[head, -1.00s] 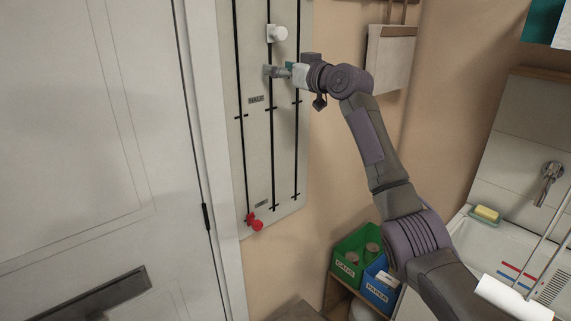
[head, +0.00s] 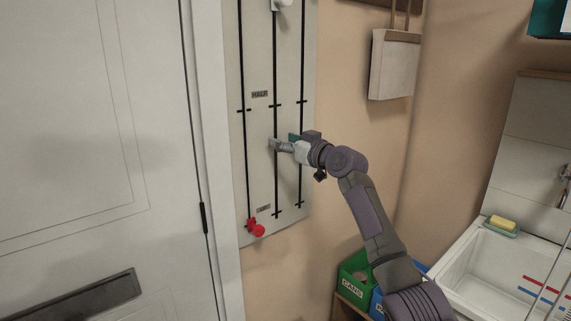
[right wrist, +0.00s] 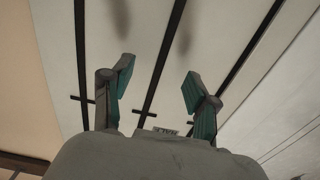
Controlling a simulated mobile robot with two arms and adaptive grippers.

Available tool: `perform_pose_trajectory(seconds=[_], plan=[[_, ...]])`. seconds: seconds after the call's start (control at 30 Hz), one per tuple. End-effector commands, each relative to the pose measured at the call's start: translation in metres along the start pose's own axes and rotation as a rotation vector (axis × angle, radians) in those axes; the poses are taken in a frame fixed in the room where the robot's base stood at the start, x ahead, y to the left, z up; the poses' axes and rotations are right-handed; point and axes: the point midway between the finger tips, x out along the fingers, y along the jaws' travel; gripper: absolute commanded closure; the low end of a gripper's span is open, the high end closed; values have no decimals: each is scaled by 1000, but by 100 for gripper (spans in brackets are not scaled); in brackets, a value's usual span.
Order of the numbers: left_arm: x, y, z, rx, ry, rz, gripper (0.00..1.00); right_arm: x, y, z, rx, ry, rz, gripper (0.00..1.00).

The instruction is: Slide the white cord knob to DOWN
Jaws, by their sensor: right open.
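The white cord knob (head: 284,2) is at the top edge of the head view, on the middle black slot of the board, partly cut off. My right gripper (head: 278,145) is open and empty at the middle slot, below the HALF label (head: 260,94) and well below the knob. In the right wrist view its two fingers (right wrist: 156,90) stand apart on either side of a slot, with no knob between them. A red knob (head: 257,229) sits at the bottom of the left slot, near a lower label too small to read surely. My left gripper is not in view.
A white door (head: 90,130) stands left of the board. A pale hanging box (head: 393,65) is on the wall to the right. A green CANS bin (head: 352,280) and a sink (head: 490,262) with yellow soap (head: 502,223) are lower right. The board between gripper and red knob is clear.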

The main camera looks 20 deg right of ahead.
Motion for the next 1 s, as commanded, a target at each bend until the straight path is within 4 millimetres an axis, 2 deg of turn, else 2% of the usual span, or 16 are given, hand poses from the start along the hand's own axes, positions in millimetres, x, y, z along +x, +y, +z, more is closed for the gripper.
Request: perform_pose_trajectory(seconds=[0.03,0.1,0.3,1.0], plan=[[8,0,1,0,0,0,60,0,0,12,2,-1,0,41],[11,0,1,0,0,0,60,0,0,21,1,-1,-1,41],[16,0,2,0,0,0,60,0,0,32,0,-1,0,41],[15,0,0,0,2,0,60,0,0,32,0,-1,0,40]])
